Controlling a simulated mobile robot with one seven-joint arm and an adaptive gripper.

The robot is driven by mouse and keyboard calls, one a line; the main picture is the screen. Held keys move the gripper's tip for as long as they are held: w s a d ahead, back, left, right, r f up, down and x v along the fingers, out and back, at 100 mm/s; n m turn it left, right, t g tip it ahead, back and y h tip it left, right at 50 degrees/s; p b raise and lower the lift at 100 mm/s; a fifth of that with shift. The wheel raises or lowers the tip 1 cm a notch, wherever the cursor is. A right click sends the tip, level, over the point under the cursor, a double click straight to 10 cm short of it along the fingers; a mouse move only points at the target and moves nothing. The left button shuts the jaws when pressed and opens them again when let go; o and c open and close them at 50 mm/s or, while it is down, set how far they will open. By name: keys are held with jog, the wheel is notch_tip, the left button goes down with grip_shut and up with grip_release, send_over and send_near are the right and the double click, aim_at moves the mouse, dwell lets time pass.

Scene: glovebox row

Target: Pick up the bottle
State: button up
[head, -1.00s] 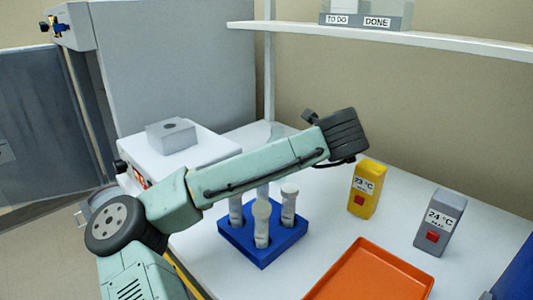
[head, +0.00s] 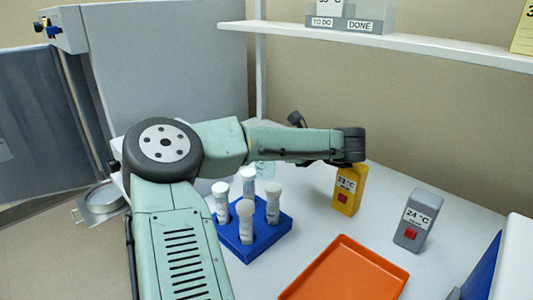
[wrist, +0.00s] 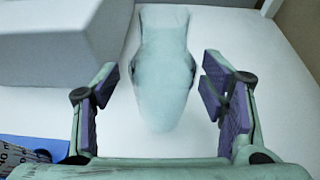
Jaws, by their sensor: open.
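The bottle (wrist: 162,75) is pale, translucent and teal-tinted. In the wrist view it stands out between my two fingers, with a narrow gap on each side. In the head view only a small part of the bottle (head: 265,170) shows below my forearm, behind the blue rack; the rest is hidden. My gripper (wrist: 158,88) is open, with one purple-padded finger on each side of the bottle and no clear contact. My arm hides the fingers in the head view.
A blue rack (head: 240,250) with several white-capped tubes stands in front of the bottle. A yellow 23 °C device (head: 346,195), a grey 24 °C device (head: 412,220) and an orange tray (head: 345,275) are to the right. A shelf (head: 400,42) runs above.

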jog(key=p+x, duration=0.2)
jog(key=x, duration=0.3)
jog(key=shift+w+a+f, duration=0.1)
jog(key=shift+w+f, duration=0.1)
jog(key=shift+w, duration=0.1)
jog(key=shift+c, duration=0.2)
grip_shut()
dwell(0.4)
